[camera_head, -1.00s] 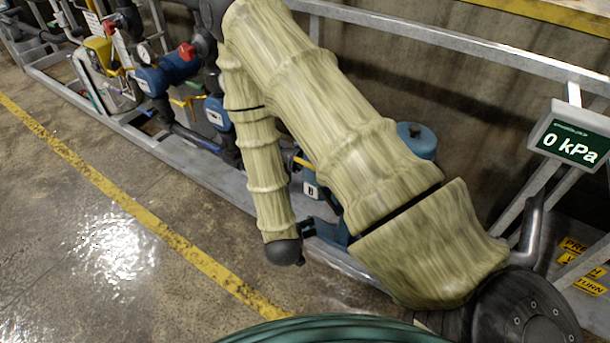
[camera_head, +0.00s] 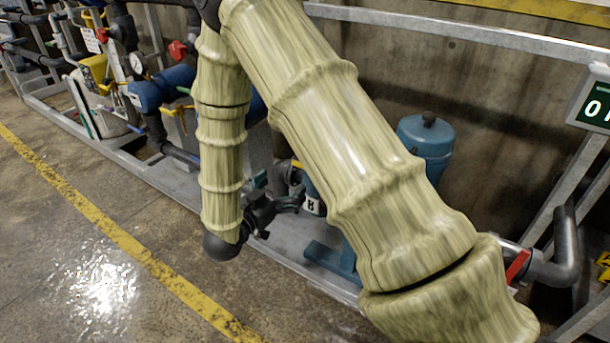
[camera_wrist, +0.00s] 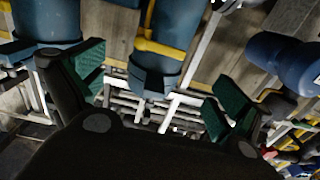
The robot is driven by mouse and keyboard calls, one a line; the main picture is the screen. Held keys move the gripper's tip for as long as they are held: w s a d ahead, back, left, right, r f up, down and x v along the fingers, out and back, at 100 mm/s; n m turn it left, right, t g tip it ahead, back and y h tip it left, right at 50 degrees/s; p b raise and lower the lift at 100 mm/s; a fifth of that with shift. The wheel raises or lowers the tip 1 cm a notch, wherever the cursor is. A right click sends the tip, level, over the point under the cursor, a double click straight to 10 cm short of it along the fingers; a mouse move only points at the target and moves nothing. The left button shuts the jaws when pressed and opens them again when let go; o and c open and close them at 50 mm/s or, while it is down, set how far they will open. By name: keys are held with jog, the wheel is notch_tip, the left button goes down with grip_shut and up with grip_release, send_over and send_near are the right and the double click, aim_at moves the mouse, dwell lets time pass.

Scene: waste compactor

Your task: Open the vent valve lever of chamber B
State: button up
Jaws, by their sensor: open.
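A blue valve body with a white tag reading B (camera_head: 312,206) stands low by the frame in the head view, partly hidden by my arm. A small yellow part (camera_head: 297,163), perhaps its lever, shows just above it. My gripper (camera_head: 280,190) is open beside this valve, to its left. In the wrist view, my gripper's two green-padded fingers (camera_wrist: 155,88) are spread apart. A yellow lever (camera_wrist: 160,48) crosses a blue body (camera_wrist: 155,78) in the gap between them. I see no finger clearly touching it. The lever's full length is hidden in the head view.
A blue tank (camera_head: 427,145) stands behind my arm. A pressure display (camera_head: 598,108) is cut off at the right edge. Another blue valve (camera_head: 150,92) and a gauge (camera_head: 138,62) are at left. A grey rail (camera_head: 450,38) runs behind. Floor at left is clear.

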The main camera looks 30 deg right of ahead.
jog(key=b+x, duration=0.1)
jog(key=x, duration=0.9)
jog(key=shift+w+d+r, duration=0.1)
jog(key=shift+d, duration=0.3)
jog(key=c, duration=1.4)
jog(key=shift+c, duration=0.2)
